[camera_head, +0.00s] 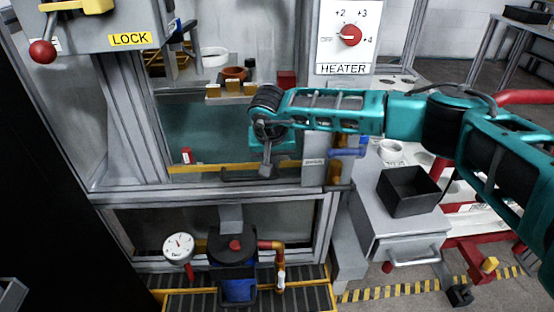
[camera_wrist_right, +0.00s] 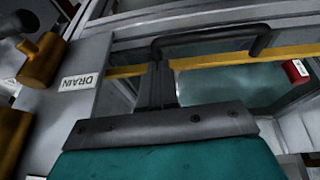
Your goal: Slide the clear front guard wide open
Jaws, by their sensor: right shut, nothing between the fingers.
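The clear front guard (camera_head: 212,132) is a see-through panel in the grey machine frame, with a yellow strip along its lower part. Its dark bar handle (camera_head: 235,176) sits low on it and also shows in the right wrist view (camera_wrist_right: 212,37). My right gripper (camera_head: 266,168) is shut and empty, in front of the guard at the handle's right part. In the right wrist view its closed fingers (camera_wrist_right: 157,72) overlap one end of the handle; I cannot tell whether they touch it. My left gripper is not in view.
The heater panel (camera_head: 347,38) hangs above my right forearm. A gauge (camera_head: 178,246) and a pump (camera_head: 232,247) stand below. A black bin (camera_head: 408,192) sits on a cabinet at right.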

